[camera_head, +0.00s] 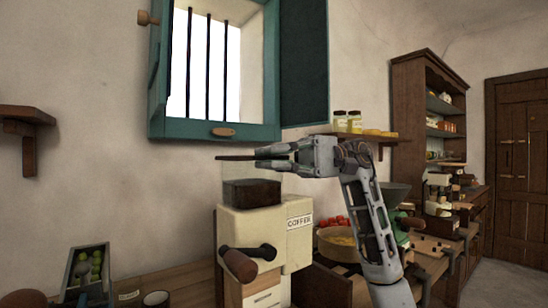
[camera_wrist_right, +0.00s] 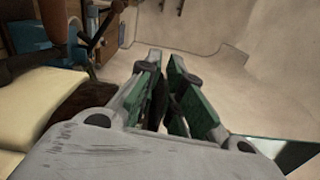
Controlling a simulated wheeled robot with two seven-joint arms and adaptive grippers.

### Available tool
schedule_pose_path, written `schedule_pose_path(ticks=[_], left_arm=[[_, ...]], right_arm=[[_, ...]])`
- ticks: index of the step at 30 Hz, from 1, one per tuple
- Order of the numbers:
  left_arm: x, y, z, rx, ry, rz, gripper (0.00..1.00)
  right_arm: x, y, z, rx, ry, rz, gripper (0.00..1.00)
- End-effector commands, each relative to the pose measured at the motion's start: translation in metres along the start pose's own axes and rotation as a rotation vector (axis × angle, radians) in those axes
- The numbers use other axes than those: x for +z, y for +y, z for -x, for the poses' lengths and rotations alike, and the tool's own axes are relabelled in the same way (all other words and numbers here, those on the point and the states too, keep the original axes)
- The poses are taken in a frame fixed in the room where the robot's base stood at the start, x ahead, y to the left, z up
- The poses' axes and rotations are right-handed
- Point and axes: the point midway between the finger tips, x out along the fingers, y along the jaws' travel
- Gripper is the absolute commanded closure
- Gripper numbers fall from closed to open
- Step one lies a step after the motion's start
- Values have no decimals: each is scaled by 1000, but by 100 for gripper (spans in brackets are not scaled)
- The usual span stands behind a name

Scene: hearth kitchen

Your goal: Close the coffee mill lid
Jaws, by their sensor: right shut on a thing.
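The cream coffee mill (camera_head: 255,238) stands left of my right arm in the head view, with a dark crank handle and a "COFFEE" label on its side. Its clear hopper holds dark coffee (camera_head: 250,193). The lid (camera_head: 232,158) is a thin dark plate, seen edge-on and nearly level at the hopper's top. I cannot tell whether it touches the rim all round. My right gripper (camera_head: 268,157) comes in from the right and is shut on the lid. In the right wrist view the gripper (camera_wrist_right: 166,58) has green-lined fingers with something dark between them. My left gripper is not in view.
A barred window with a teal frame (camera_head: 215,131) is behind the mill. A dark crate of green fruit (camera_head: 88,265) and a small cup stand at lower left. A bowl (camera_head: 340,245) and red produce are right of the mill. A jar shelf (camera_head: 375,137) hangs behind my arm.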

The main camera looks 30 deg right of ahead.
Motion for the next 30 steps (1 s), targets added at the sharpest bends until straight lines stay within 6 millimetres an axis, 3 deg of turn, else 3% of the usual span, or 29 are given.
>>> schedule_pose_path(ticks=[15, 16, 20, 30], left_arm=[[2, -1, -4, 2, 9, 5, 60], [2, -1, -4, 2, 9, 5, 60], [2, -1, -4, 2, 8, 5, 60], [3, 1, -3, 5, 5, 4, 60]], right_arm=[[-1, 7, -1, 12, -2, -12, 100], [-1, 7, -1, 12, -2, -12, 88], [-1, 7, -1, 10, -2, -11, 71], [-1, 5, 0, 6, -1, -7, 71]])
